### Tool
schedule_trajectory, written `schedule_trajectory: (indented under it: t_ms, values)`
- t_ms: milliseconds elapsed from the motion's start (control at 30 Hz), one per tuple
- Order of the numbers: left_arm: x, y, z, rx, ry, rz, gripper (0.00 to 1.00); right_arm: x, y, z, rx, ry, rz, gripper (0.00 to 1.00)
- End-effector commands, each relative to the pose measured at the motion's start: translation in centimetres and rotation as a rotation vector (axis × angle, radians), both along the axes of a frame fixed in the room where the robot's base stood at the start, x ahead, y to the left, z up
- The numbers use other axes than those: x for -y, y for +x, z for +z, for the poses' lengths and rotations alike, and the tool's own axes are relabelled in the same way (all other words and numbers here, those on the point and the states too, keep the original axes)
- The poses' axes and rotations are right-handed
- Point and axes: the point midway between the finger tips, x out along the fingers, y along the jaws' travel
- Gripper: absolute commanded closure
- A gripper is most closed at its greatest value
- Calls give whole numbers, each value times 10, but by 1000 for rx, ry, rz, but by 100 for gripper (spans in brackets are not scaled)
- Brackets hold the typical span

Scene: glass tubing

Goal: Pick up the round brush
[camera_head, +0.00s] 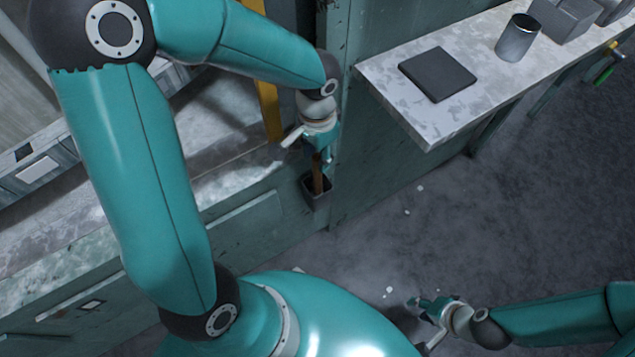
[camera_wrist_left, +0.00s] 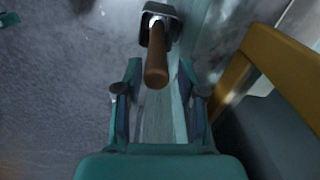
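The round brush shows as a brown wooden handle (camera_head: 318,178) standing in a small dark holder (camera_head: 317,199) on the side of the green cabinet. Its bristle end is hidden in the holder. My left gripper (camera_head: 322,155) is just above the holder, at the handle's upper end. In the left wrist view, the fingers of my left gripper (camera_wrist_left: 159,92) are spread wide. The handle (camera_wrist_left: 156,68) points towards the gap between them, and neither finger appears to touch it. The holder (camera_wrist_left: 159,22) is beyond it. My right gripper (camera_head: 430,306) is low over the floor, away from the brush; its opening is unclear.
A yellow post (camera_head: 268,108) stands close beside my left gripper and also shows in the left wrist view (camera_wrist_left: 272,75). A pale worktop (camera_head: 385,75) at the upper right bears a dark square plate (camera_head: 437,74) and a metal cylinder (camera_head: 517,38). White bits lie on the open floor.

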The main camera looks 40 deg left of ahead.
Motion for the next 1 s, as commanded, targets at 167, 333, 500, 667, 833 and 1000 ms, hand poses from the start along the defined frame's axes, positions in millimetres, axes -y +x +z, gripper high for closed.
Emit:
schedule_trajectory:
  t_ms: [167,333,500,667,833,1000]
  values:
    - [0,0,-16,0,0,1,61,0,0,-4,0,0,0,63]
    - [1,-2,-29,-2,-1,2,61,0,0,-8,0,0,0,63]
    - [2,-4,-55,-3,-1,1,61,0,0,-15,0,0,0,63]
    - [2,-4,-67,-1,-1,2,61,0,0,-18,0,0,0,63]
    - [2,-4,-68,0,-1,3,61,0,0,-17,0,0,0,63]
    - [2,-4,-68,0,-1,3,77,0,0,-17,0,0,0,63]
